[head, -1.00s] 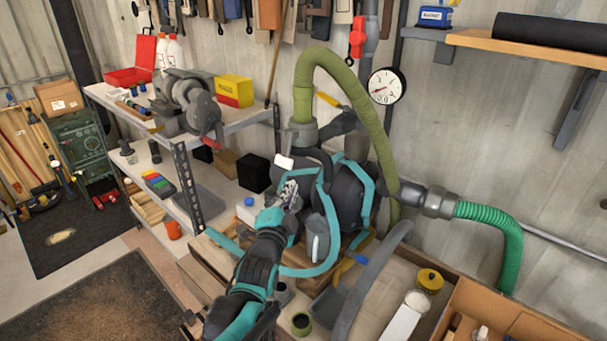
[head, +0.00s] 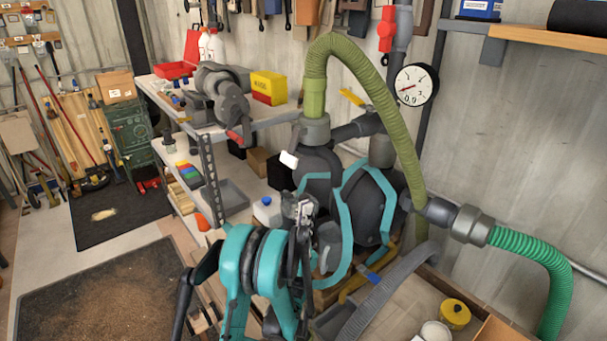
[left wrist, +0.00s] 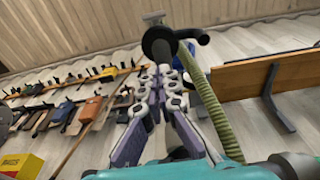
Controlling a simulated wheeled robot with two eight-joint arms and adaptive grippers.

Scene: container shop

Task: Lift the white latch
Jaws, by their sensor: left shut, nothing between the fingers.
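The white latch (head: 289,159) is a small pale block, tilted, on the upper left of a dark grey machine (head: 371,205) with teal bands. My left gripper (head: 301,208) is just below the latch, in front of the machine, pointing up and apart from it. In the left wrist view its two linked fingers (left wrist: 163,76) come together with nothing between them. A dark round part with a side handle (left wrist: 160,42) stands beyond the fingertips there. I cannot tell how it joins the latch. My right gripper is not in view.
A green ribbed hose (head: 385,115) arches over the machine, and a brighter green hose (head: 530,258) leaves to the right. A grey shelf (head: 205,165) with tools stands at the left. A yellow-lidded jar (head: 454,313) sits at the front right. A gauge (head: 415,85) hangs on the wall.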

